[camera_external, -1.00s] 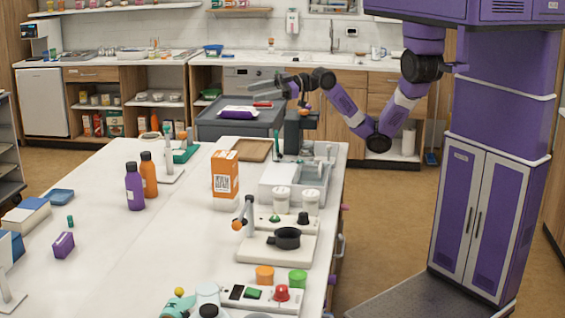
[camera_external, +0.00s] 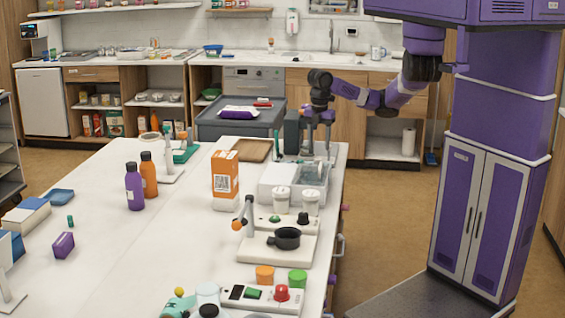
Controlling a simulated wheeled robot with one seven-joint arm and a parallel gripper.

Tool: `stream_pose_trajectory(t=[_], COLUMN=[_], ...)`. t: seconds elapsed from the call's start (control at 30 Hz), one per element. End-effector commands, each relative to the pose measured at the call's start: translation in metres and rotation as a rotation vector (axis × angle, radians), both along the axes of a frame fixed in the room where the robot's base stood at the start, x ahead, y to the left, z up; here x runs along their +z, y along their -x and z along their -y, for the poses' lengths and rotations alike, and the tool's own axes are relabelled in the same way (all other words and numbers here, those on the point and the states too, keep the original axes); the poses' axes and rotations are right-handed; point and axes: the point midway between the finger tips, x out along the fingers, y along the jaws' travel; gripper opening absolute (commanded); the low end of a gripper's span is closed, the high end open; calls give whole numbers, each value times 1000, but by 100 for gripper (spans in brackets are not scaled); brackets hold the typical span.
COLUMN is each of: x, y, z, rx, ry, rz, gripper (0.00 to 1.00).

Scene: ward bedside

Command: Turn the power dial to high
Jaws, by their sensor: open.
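A white hotplate unit (camera_external: 266,245) stands on the table near its right edge, with a small black pot (camera_external: 287,238) on it. Its back panel carries a black dial (camera_external: 303,219) on the right and a green part (camera_external: 275,218) on the left. The dial's marks and pointer are too small to read. My gripper (camera_external: 319,150) points down, open, over the white bins at the back right of the table. It is behind the dial, apart from it, and appears empty.
Two white-lidded jars (camera_external: 281,200) stand just behind the dial, close to it. An orange carton (camera_external: 225,174) and a small jointed arm with an orange ball (camera_external: 237,224) are to the left. White bins (camera_external: 279,180) lie under my gripper. A panel with a red button (camera_external: 282,293) is in front.

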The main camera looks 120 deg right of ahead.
Motion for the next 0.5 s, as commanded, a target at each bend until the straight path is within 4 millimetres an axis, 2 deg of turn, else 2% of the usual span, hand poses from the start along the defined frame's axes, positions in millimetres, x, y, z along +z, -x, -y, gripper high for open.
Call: stream_pose_trajectory(t=[0.3,0.5], x=[-48,-62], y=[0,-1], z=[0,0], rx=[-3,-2], ry=[-2,0], rz=[1,4], gripper=[52,52])
